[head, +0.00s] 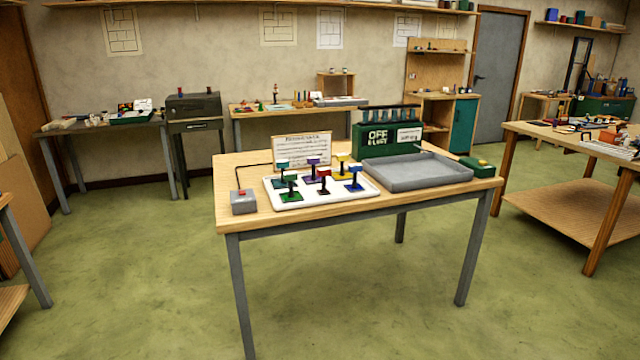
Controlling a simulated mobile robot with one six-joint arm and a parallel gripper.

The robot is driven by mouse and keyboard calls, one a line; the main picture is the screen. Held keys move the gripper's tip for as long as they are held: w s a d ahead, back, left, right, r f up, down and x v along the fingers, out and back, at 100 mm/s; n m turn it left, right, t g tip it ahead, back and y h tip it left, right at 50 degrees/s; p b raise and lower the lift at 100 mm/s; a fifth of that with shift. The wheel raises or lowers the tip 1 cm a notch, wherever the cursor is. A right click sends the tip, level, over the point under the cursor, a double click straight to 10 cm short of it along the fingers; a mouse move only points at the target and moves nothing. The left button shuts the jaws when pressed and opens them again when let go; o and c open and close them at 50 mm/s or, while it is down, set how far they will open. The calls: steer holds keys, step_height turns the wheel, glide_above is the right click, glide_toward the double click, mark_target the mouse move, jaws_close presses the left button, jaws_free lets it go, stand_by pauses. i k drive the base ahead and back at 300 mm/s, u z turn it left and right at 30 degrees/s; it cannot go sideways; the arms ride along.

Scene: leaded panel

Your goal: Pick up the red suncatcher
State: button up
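The red suncatcher (324,174) stands upright in the front middle of a white tray (293,205) on the wooden table in the middle of the room. Similar pieces stand around it: a green one (289,182) to its left, a blue one (355,170) to its right, and teal (282,164), purple (313,162) and yellow (342,160) ones behind. Their fine shapes are too small to tell. My gripper is not in view.
The table (400,203) also bears a grey box with a red button (244,201), a grey shallow tray (420,184), a green box marked OFF (372,137) and a paper board (303,150). Green floor (150,270) is open around it. Another bench (560,205) stands right.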

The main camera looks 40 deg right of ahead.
mark_target(323, 172)
steer(key=z, duration=0.35)
steer(key=i, duration=1)
steer(key=u, duration=0.35)
